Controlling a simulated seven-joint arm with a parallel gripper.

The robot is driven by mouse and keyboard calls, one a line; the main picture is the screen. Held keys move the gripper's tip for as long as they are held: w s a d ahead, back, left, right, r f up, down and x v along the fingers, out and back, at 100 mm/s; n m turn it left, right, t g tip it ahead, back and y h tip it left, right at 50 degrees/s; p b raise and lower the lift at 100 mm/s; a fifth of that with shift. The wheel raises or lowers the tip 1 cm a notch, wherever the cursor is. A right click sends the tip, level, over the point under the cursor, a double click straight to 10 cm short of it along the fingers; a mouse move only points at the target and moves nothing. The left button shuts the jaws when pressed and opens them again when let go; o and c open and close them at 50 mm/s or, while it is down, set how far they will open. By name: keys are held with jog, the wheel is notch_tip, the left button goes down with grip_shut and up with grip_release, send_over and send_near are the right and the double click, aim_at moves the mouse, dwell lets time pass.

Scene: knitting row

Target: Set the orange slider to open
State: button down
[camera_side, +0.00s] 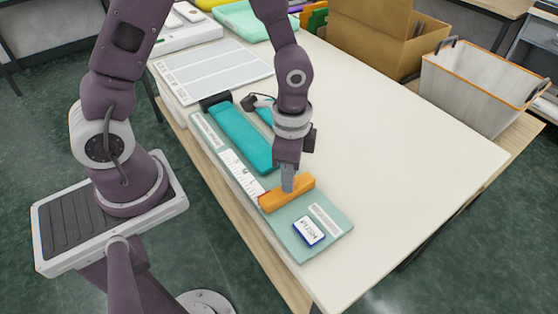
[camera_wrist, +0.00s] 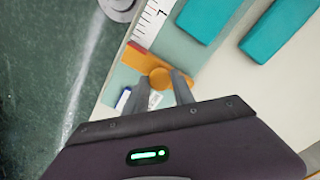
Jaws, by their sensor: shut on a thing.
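The orange slider (camera_side: 289,193) lies across the pale green board (camera_side: 338,226) near the board's near end, in the side view. It also shows in the wrist view (camera_wrist: 134,60), with a round orange knob (camera_wrist: 160,77) on it. My gripper (camera_side: 288,185) reaches down onto the slider from above. In the wrist view its two grey fingers (camera_wrist: 163,92) stand on either side of the knob, shut on it. The printed scale (camera_side: 240,170) runs along the board's left edge up to the slider. The fingertips partly hide the knob in the side view.
Teal strips (camera_side: 240,136) lie on the board beyond the slider. A small blue and white labelled block (camera_side: 309,232) sits on the near end of the board. A grey bin (camera_side: 474,88) and a cardboard box (camera_side: 372,35) stand at the back. The table's right side is clear.

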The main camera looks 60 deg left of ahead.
jog(key=shift+d, duration=0.25)
jog(key=c, duration=1.1)
grip_release()
jog(key=shift+o, duration=0.2)
jog(key=shift+r, duration=0.3)
notch_tip(320, 180, up, 7)
jog(key=shift+f, duration=0.2)
